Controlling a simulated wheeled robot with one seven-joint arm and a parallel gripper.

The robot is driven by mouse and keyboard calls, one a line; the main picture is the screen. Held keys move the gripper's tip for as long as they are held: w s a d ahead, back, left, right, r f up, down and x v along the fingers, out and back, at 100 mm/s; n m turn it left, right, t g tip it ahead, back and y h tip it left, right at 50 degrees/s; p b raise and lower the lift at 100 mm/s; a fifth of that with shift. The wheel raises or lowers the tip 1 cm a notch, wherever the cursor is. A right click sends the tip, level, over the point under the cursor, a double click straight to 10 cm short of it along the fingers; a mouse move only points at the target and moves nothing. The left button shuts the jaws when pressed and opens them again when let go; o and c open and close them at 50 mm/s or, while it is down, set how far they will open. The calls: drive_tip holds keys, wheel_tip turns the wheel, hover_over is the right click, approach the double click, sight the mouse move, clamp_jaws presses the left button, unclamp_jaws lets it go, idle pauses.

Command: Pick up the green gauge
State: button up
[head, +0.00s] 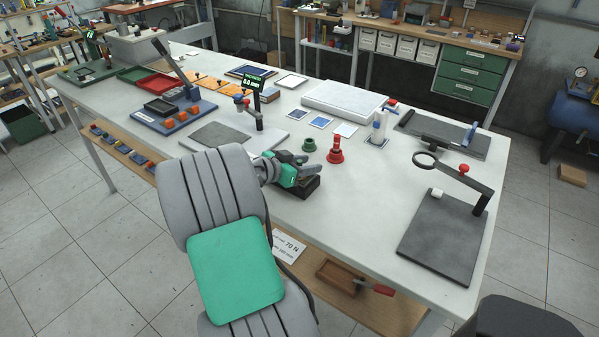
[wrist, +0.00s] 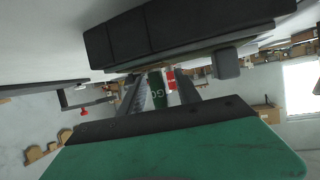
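The green gauge (head: 309,145) stands upright on the white table, just beyond my gripper in the head view. In the wrist view the green gauge (wrist: 158,94) shows between the two fingers, with upside-down "GO" lettering. My gripper (head: 304,159) is low over the table. Its fingers (wrist: 160,92) are apart, with the gauge ahead of them or between their tips; I cannot tell which. I see no grasp. The red gauge (head: 335,153) stands to the right of the green one and shows behind it in the wrist view (wrist: 170,79).
A grey plate with a pillar (head: 250,125) stands to the left. A dark ring stand (head: 440,235) is at the right. The table between is clear.

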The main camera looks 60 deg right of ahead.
clamp_jaws()
idle(0.7)
